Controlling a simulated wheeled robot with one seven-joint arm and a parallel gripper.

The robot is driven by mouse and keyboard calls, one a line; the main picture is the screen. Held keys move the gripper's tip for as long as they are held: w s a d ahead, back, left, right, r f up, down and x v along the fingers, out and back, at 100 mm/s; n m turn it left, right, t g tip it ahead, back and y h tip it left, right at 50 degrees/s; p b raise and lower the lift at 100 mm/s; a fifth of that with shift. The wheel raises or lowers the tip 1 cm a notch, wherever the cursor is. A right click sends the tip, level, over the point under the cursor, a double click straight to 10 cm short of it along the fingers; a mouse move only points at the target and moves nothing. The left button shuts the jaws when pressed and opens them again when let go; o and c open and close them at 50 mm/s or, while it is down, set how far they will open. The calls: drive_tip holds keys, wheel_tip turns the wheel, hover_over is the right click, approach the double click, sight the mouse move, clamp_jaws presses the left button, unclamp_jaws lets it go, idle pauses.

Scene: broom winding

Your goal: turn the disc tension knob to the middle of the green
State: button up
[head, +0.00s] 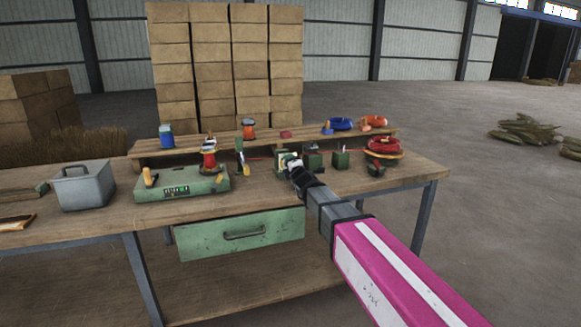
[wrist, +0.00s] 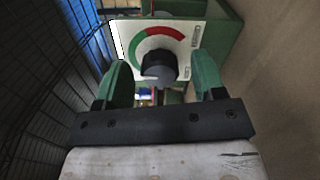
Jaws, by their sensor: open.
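The disc tension knob (wrist: 159,66) is a dark round knob on a white dial plate (wrist: 186,58) fixed to a green block. A coloured arc curves over the knob, green on the left and red across the top and right. My gripper (wrist: 161,63) is open, with one green finger on each side of the knob. Gaps show between the fingers and the knob. In the head view my gripper (head: 290,162) is at the small green block on the bench, and the knob is hidden there.
The wooden bench (head: 265,190) holds a green case (head: 182,184) and a grey metal box (head: 82,187) on the left. Small green blocks (head: 340,159) and a red spool (head: 384,146) stand right of my gripper. A raised shelf runs behind. The bench's front right is clear.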

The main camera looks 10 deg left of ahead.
drive_tip(key=v, duration=1)
drive_tip(key=shift+s+d+f, duration=0.1)
drive_tip(key=shift+s+d, duration=0.1)
